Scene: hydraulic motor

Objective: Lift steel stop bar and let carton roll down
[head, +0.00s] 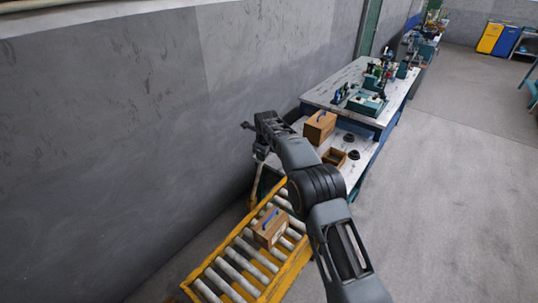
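A brown carton (270,232) with a blue strip on top sits on the rollers of a yellow-framed roller conveyor (297,262), near its far end. My arm reaches from the lower right over the conveyor's far end towards the wall. My gripper (259,150) is at the arm's far end, beside the wall and above a pale upright piece at the conveyor's far left corner. It is small and dark, and I cannot tell whether its fingers are open or shut. I cannot make out the steel stop bar clearly; my arm hides part of the conveyor's far end.
A workbench (334,92) with green machines stands beyond the conveyor. A similar brown box (319,126), an open wooden box (334,157) and dark round parts (353,155) are on a lower light surface before it. The grey wall is close on the left; the right floor is clear.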

